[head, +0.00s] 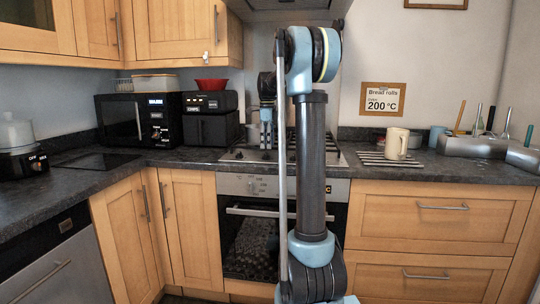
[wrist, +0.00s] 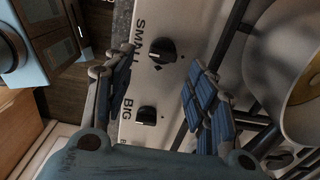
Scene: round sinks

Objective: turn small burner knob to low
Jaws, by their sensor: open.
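The small burner knob (wrist: 162,50) is a round black knob on a pale panel in the wrist view, beside the printed word SMALL. A similar black big burner knob (wrist: 146,115) sits below it in the picture, beside the word BIG. My gripper (wrist: 157,72) is open, with its two blue-padded fingers on the left and right of the knobs. The small knob lies between and slightly beyond the fingertips, with no contact visible. In the head view my gripper (head: 268,142) is over the hob (head: 240,155). My arm hides part of the hob, and the burner knobs cannot be made out there.
Pan supports and a round burner (wrist: 285,55) lie right of the knobs in the wrist view. A microwave (head: 137,119) and a black appliance (head: 210,116) stand to the left.

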